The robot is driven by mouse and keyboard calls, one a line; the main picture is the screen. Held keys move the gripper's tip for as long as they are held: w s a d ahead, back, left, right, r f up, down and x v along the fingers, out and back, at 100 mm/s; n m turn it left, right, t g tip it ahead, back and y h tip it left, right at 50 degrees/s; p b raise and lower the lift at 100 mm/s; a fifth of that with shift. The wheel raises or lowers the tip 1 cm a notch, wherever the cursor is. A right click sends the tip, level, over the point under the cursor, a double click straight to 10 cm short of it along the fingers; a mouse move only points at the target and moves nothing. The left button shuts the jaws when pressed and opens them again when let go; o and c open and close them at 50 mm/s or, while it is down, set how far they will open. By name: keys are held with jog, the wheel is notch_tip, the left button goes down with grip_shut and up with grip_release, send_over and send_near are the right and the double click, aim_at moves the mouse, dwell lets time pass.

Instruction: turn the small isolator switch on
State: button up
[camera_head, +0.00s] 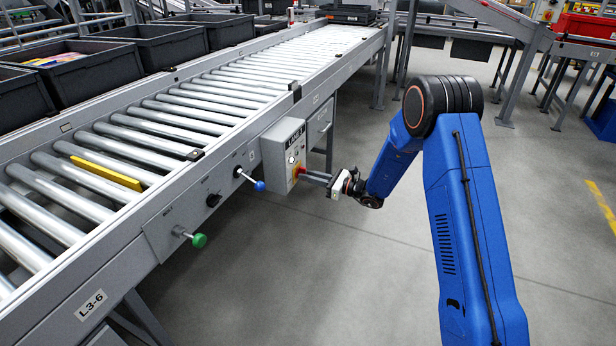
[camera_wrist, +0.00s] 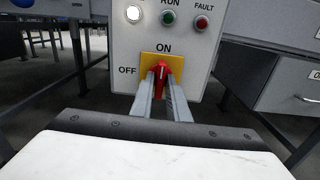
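The isolator switch is a red handle (camera_wrist: 162,74) on a yellow plate (camera_wrist: 147,62), low on a grey control box (camera_head: 272,150). ON is marked above the plate and OFF to its left. The handle looks about upright, in line with ON. In the head view the yellow plate (camera_head: 297,171) shows on the box's right face, partly covered. My gripper (camera_wrist: 162,84) reaches the switch, one finger on each side of the handle. The fingers look closed against it, with no clear gap. The handle's lower part is partly hidden between them.
Above the switch are a lit white lamp (camera_wrist: 133,14), a RUN lamp (camera_wrist: 168,18) and a FAULT lamp (camera_wrist: 202,22). A roller conveyor (camera_head: 170,110) runs along the left, with blue (camera_head: 260,186) and green (camera_head: 199,240) knobs sticking out. The floor beneath my arm is clear.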

jog(key=shift+o, duration=0.9)
jog(key=v, duration=1.7)
jog(key=shift+d, duration=0.2)
